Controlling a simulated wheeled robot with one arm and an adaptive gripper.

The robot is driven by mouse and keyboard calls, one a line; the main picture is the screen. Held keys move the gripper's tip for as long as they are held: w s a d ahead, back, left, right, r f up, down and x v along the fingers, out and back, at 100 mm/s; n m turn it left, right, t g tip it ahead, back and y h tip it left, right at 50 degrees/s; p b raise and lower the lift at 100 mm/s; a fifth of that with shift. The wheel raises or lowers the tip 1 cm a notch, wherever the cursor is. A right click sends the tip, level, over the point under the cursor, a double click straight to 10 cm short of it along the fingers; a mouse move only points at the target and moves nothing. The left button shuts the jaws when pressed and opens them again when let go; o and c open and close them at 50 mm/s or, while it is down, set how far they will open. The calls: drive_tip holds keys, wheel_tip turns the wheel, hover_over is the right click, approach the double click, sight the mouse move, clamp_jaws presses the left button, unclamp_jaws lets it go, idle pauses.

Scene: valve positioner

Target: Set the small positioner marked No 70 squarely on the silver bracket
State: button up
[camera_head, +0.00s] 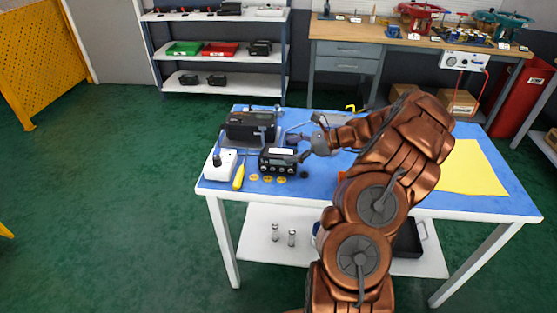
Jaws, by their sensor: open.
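A small black box with a pale top label and round dials on its front (278,165) stands on the blue-topped table, towards its left side. It looks like a small positioner, but its marking is too small to read. A larger black unit (248,122) stands just behind it. My gripper (295,147) reaches in from the right, with its fingers open at the small box's right end. I cannot tell whether they touch it. I cannot make out the silver bracket; it may be hidden behind the units or my arm.
A yellow sheet (467,168) covers the table's right part. My arm hides the middle.

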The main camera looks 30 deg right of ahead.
sight(281, 152)
drive_tip(key=p+x, duration=0.1)
drive_tip(key=x, duration=0.3)
drive_tip(key=shift+w+f, duration=0.2)
drive_tip(key=shift+f, duration=0.05)
clamp_jaws()
idle(0.6)
